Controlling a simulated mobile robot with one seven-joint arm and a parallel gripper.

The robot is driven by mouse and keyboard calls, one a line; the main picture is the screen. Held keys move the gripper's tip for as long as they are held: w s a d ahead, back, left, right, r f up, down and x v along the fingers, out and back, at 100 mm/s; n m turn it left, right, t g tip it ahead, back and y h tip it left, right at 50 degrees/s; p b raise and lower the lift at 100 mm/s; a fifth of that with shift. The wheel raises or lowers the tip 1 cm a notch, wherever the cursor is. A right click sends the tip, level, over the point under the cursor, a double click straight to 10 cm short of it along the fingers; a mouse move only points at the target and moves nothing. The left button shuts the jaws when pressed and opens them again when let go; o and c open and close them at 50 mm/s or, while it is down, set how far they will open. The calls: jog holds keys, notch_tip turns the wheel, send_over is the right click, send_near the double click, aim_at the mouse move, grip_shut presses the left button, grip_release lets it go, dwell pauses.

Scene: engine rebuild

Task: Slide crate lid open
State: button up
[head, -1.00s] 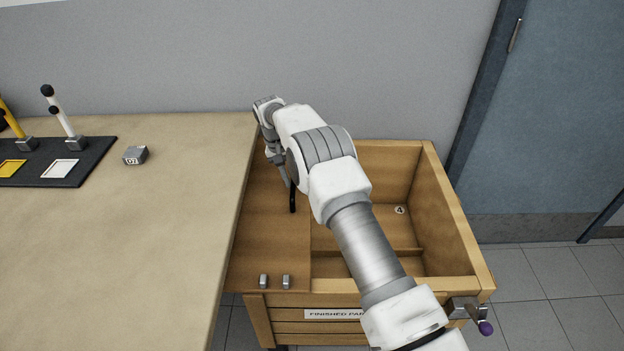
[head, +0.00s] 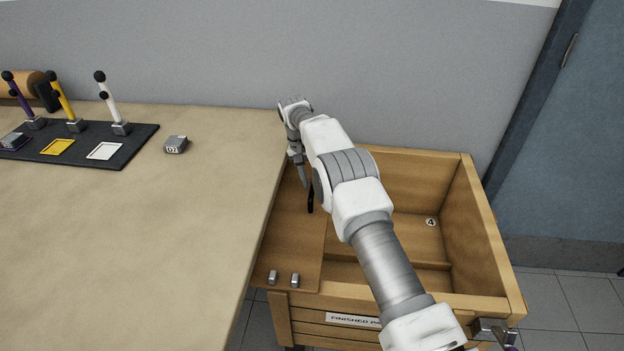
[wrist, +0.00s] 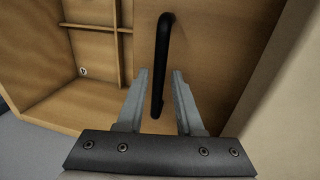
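The wooden crate lid (head: 288,238) covers the left part of the crate (head: 490,235), and the right part lies open. A black bar handle (head: 311,199) stands on the lid; it also shows in the wrist view (wrist: 160,60). My gripper (head: 305,184) is over the lid at the handle, pointing down. In the wrist view my gripper (wrist: 160,72) is open, with one finger on each side of the handle and gaps between. I cannot tell how deep the fingers reach.
The workbench (head: 140,240) borders the crate on the left. It carries a small grey block (head: 176,145) and a black mat (head: 128,147) with levers. The wall is behind. A metal latch (head: 492,330) is at the crate's front right corner.

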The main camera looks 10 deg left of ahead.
jog(key=shift+o, duration=0.7)
notch_tip(320, 180, up, 12)
jog(key=a+p, duration=0.2)
jog(key=p, duration=0.4)
jog(key=shift+a+p, duration=0.15)
jog(key=shift+p, duration=0.25)
jog(key=shift+f, duration=0.1)
